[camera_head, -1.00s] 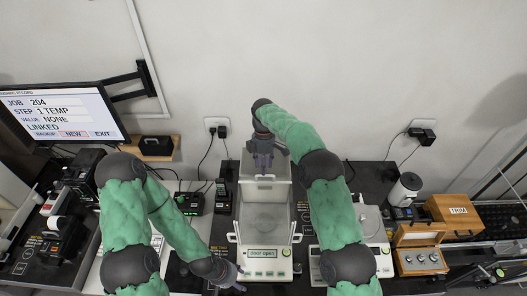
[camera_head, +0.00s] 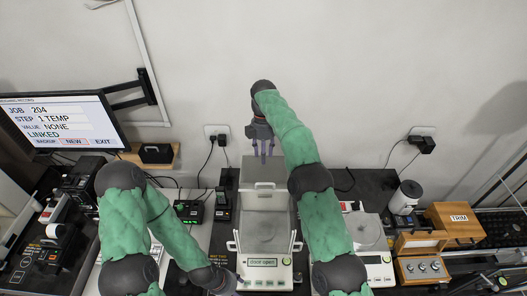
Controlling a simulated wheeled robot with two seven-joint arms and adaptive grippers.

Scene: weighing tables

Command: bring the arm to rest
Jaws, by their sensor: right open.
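My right gripper (camera_head: 264,150) is open and empty, its fingers pointing down above the back of the balance. The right arm reaches up from the lower right to it. The balance (camera_head: 265,263) stands in the middle with a glass draft shield, and its display reads "door open". My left gripper (camera_head: 229,285) is low at the picture's bottom, just left of the balance front. Its fingers are partly cut off by the edge, so their opening is unclear.
A monitor (camera_head: 62,122) reading JOB 204 is at left. A second scale (camera_head: 370,232) stands partly behind my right arm. A wooden TRIM box (camera_head: 457,220) and a white container (camera_head: 405,196) are at right.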

